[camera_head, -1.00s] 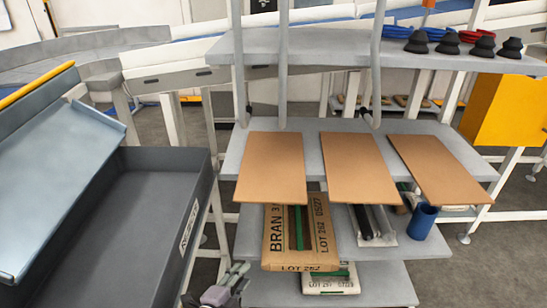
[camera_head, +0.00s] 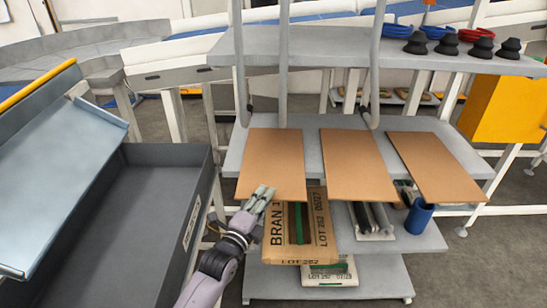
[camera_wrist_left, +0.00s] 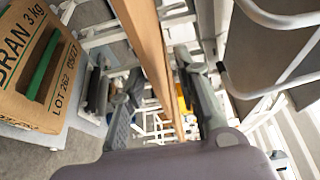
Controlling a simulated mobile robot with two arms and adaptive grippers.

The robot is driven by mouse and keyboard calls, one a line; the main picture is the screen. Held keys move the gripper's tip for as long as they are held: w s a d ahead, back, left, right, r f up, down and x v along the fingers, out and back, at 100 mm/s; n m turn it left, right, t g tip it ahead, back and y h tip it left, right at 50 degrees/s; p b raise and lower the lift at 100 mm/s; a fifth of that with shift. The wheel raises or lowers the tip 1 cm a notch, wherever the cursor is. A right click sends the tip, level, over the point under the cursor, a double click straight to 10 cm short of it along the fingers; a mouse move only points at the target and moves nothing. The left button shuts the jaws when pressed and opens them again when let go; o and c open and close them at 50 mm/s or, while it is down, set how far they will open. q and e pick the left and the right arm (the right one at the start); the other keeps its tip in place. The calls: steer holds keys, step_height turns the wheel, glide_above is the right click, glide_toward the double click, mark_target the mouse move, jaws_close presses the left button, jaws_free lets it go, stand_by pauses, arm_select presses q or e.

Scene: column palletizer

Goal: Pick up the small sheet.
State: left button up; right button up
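Three brown cardboard sheets lie side by side on the grey middle shelf: a left sheet (camera_head: 274,160), a middle sheet (camera_head: 358,165) and a right sheet (camera_head: 438,165). They look close in size, and I cannot tell surely which is the small one. My left gripper (camera_head: 265,191) is at the front edge of the left sheet. In the left wrist view the edge of a brown sheet (camera_wrist_left: 146,35) runs between the spread fingers of my left gripper (camera_wrist_left: 157,68), with gaps on both sides. My right gripper is not in view.
Below are a brown bran bag (camera_head: 318,235), dark rolls and a blue cup (camera_head: 419,217). An upper shelf (camera_head: 300,42) with black suction cups (camera_head: 448,44) and hanging grey tubes stands above the sheets. A dark grey bin (camera_head: 150,215) stands at the left.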

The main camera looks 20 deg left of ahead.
arm_select(q)
steer(key=shift+w+d+f+p, duration=0.15)
steer(key=shift+w, duration=0.8)
steer(key=shift+w+d+f+p, duration=0.1)
steer(key=shift+w+d+p, duration=0.1)
steer(key=shift+w, duration=0.7)
steer(key=shift+w+d+f+p, duration=0.1)
steer(key=shift+w+f+p, duration=0.05)
steer(key=shift+w, duration=0.8)
steer(key=shift+s, duration=0.1)
jaws_close()
steer(key=shift+r, duration=0.1)
